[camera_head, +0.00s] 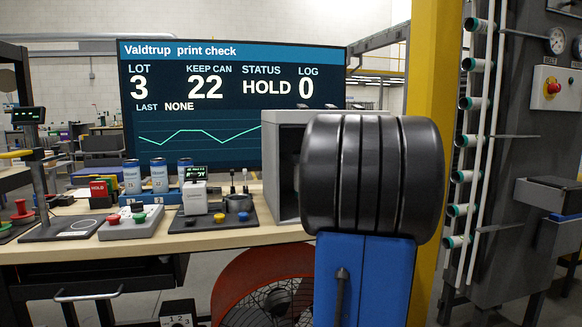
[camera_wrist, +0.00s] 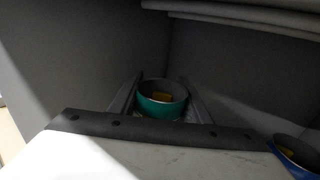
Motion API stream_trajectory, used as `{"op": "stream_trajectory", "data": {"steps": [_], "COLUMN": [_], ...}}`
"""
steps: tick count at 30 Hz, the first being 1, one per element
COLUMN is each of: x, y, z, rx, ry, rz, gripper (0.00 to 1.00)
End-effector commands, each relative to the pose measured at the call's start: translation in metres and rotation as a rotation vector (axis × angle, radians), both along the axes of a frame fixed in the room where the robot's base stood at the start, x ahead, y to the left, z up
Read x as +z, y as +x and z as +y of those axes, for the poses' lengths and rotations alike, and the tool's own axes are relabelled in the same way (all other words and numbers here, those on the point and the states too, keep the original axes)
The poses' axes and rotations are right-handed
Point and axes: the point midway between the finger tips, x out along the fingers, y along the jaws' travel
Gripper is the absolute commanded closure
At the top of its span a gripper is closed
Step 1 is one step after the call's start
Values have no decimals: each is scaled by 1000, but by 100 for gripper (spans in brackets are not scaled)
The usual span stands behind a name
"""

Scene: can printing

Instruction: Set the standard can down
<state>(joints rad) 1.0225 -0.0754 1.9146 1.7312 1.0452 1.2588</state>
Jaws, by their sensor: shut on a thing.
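My gripper (camera_wrist: 160,100) shows in the wrist view, its two grey fingers on either side of a teal can (camera_wrist: 160,106). It is shut on this can. In the head view my arm hides the gripper and this can.
A grey box (camera_head: 283,168) stands on the bench (camera_head: 235,238) beside my arm. A blue can (camera_wrist: 296,156) shows at the lower right of the wrist view. Several blue-and-white cans (camera_head: 158,174) stand behind the bench devices. A screen (camera_head: 235,75) reads HOLD and KEEP CAN 22.

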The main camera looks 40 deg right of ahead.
Motion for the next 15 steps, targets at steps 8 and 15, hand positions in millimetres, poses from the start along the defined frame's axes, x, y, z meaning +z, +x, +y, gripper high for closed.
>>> {"op": "stream_trajectory", "data": {"steps": [8,15], "x": [-1,-33], "y": [18,17], "z": [0,0], "rx": [1,-1], "ry": [1,2], "rz": [0,1], "gripper": [87,87]}}
